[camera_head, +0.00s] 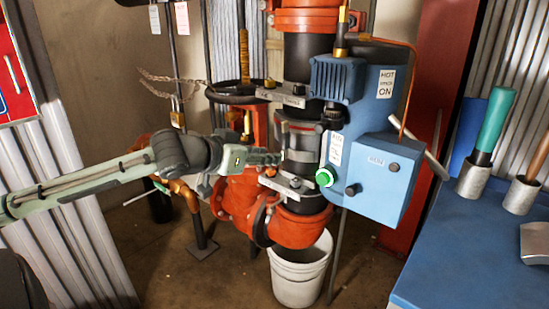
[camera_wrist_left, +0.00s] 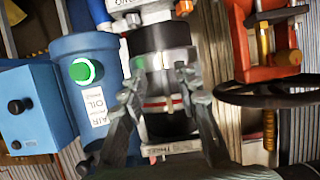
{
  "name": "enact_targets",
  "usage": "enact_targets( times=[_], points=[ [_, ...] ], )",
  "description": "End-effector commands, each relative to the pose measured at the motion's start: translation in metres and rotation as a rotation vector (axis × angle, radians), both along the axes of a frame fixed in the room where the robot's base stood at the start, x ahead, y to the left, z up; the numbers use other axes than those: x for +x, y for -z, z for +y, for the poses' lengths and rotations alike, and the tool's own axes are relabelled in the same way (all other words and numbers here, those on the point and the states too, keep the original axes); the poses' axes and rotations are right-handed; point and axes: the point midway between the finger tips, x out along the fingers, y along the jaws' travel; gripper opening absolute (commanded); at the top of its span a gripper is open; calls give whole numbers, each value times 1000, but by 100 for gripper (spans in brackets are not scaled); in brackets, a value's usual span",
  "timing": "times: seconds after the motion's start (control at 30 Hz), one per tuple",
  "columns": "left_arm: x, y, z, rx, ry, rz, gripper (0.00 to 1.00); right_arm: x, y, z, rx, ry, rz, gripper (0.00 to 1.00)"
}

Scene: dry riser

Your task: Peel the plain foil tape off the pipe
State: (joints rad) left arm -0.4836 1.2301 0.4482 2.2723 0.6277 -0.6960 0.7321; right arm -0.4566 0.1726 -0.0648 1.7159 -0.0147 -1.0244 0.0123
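The upright black pipe (camera_head: 310,60) runs between red fittings and has several silver-grey bands. A grey band (camera_head: 301,140) sits at mid height, and in the left wrist view a pale band with a red line (camera_wrist_left: 160,104) shows on the pipe. I cannot tell surely which band is the plain foil tape. My left gripper (camera_head: 279,159) is at the pipe's left side, just below the mid band. In the left wrist view its fingers (camera_wrist_left: 160,76) stand apart with the pipe between or behind them. Contact cannot be told. My right gripper is not in view.
A blue box (camera_head: 378,180) with a green button (camera_head: 325,177) stands right of the pipe. A black handwheel (camera_head: 236,91) is on the left. A white bucket (camera_head: 300,272) stands below. A blue bench (camera_head: 480,255) with tools is at the right.

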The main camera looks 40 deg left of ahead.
Motion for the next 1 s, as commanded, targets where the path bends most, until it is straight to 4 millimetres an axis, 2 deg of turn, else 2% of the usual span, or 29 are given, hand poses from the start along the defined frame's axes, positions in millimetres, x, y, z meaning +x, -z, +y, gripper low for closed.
enact_targets(
  times=[0.17,0.5,0.97,1.0],
  points=[
    [23,10,-1,4,-2,-3,31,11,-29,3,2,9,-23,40],
    [40,16,-2,-1,-1,-3,31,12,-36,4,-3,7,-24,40],
    [44,19,-3,0,-1,0,31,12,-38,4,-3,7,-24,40],
    [44,19,-3,0,-1,0,29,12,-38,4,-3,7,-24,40]
  ],
)
